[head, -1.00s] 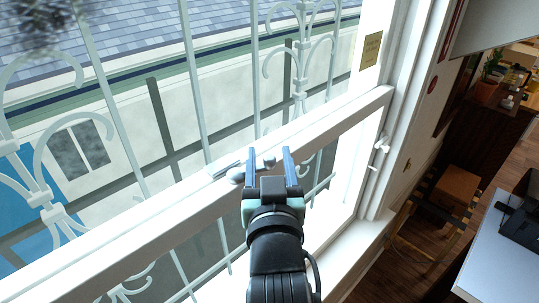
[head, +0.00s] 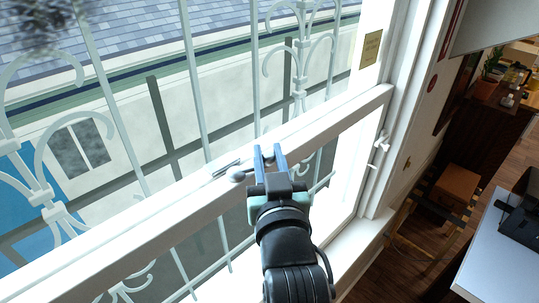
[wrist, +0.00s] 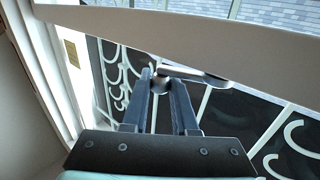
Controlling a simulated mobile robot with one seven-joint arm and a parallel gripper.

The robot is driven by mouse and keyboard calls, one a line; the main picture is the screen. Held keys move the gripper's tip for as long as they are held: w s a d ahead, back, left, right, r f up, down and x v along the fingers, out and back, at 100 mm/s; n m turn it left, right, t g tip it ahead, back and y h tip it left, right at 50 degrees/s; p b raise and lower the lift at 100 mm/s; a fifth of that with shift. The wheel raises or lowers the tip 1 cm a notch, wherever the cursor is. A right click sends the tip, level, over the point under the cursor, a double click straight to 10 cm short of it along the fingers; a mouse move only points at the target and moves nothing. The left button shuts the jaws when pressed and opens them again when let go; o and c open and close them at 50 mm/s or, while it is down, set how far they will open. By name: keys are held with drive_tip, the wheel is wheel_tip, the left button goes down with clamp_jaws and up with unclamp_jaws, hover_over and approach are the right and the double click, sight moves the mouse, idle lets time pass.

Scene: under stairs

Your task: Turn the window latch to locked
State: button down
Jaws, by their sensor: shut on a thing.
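The window latch (head: 237,176) sits on the white middle rail of the window, a small grey metal piece with a flat plate and round knobs. One knob lies outside my fingers on their left in the head view. My gripper (head: 269,155) reaches up to the rail, its two dark blue-grey fingers closed in on the latch's other end, mostly hidden between them. In the wrist view, a round knob (wrist: 160,84) sits between the fingertips of my gripper (wrist: 164,88), just below the rail's edge. Another pale part of the latch (wrist: 215,80) shows to its right.
The white rail (head: 140,225) runs diagonally across the window. White scrolled bars (head: 195,90) stand outside the glass. A side fitting (head: 381,145) is on the right frame.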

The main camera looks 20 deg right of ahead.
drive_tip(key=shift+w+f+n+t+y+b, duration=0.15)
drive_tip(key=shift+w+n+y+b, duration=0.1)
drive_tip(key=shift+n+y+b, duration=0.4)
drive_tip(key=shift+w+f+n+t+y+b, duration=0.1)
drive_tip(key=shift+w+n+y+b, duration=0.2)
drive_tip(key=shift+y+b, duration=0.55)
drive_tip(key=shift+w+f+n+t+y+b, duration=0.1)
drive_tip(key=shift+w+n+t+y+b, duration=0.1)
drive_tip(key=shift+n+y+b, duration=0.5)
drive_tip(key=shift+w+a+r+n+y+b, duration=0.15)
drive_tip(key=shift+n+y+b, duration=0.25)
drive_tip(key=shift+y, duration=0.25)
drive_tip(key=shift+w+d+r+n+y+b, duration=0.15)
drive_tip(key=shift+n+y+b, duration=0.1)
drive_tip(key=shift+y+b, duration=0.3)
drive_tip(key=shift+a, duration=0.1)
drive_tip(key=c, duration=0.7)
unclamp_jaws()
drive_tip(key=s+b, duration=0.1)
drive_tip(key=s, duration=0.3)
drive_tip(key=s+b, duration=0.2)
drive_tip(key=s, duration=0.2)
drive_tip(key=s+d+b, duration=0.1)
drive_tip(key=s, duration=0.4)
drive_tip(key=shift+d, duration=0.1)
drive_tip(key=shift+w, duration=0.1)
